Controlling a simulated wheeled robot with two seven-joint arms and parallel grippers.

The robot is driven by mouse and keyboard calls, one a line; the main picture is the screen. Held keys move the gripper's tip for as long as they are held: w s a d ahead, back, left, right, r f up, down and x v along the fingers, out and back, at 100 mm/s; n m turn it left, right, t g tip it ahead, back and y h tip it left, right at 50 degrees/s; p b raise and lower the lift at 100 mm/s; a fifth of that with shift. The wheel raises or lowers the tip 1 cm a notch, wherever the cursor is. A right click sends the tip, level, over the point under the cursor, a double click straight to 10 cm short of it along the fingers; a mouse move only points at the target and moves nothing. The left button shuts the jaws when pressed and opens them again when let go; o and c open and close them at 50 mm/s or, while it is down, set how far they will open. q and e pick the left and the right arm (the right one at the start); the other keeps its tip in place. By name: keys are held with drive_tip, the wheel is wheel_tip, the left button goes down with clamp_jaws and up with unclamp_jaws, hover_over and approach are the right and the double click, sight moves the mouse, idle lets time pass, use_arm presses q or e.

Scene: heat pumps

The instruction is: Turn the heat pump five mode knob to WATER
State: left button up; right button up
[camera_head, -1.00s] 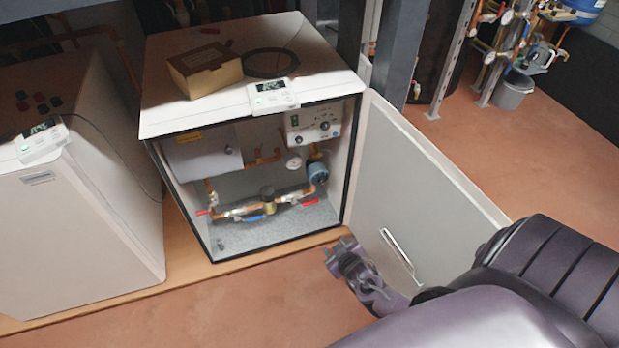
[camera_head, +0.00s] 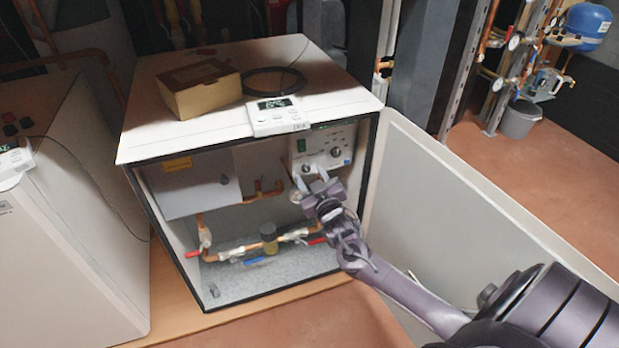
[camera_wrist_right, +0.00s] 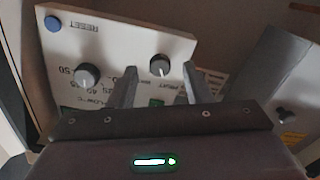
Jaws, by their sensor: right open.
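The open heat pump cabinet (camera_head: 356,190) holds a white control panel (camera_head: 316,141) at its upper right. The panel shows upside down in the right wrist view. There, a grey round knob (camera_wrist_right: 159,65) with a white pointer lies between the fingers; I take it for the mode knob. A second knob (camera_wrist_right: 87,77) beside numbers is to its left, outside the fingers. The knob's labels are partly hidden, so its setting cannot be read. My right gripper (camera_head: 311,178) is open in front of the panel, apparently not touching the knob. My left gripper is out of view.
The cabinet door (camera_head: 455,195) stands open to the right of my right arm. Inside are a grey box (camera_head: 195,185) and copper pipes with valves (camera_head: 268,238). A cardboard box (camera_head: 200,90) and a thermostat (camera_head: 278,114) sit on top. A blue RESET button (camera_wrist_right: 53,23) is on the panel.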

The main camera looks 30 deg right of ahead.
drive_tip(key=shift+w+d, duration=0.15)
drive_tip(key=shift+w, duration=0.55)
clamp_jaws()
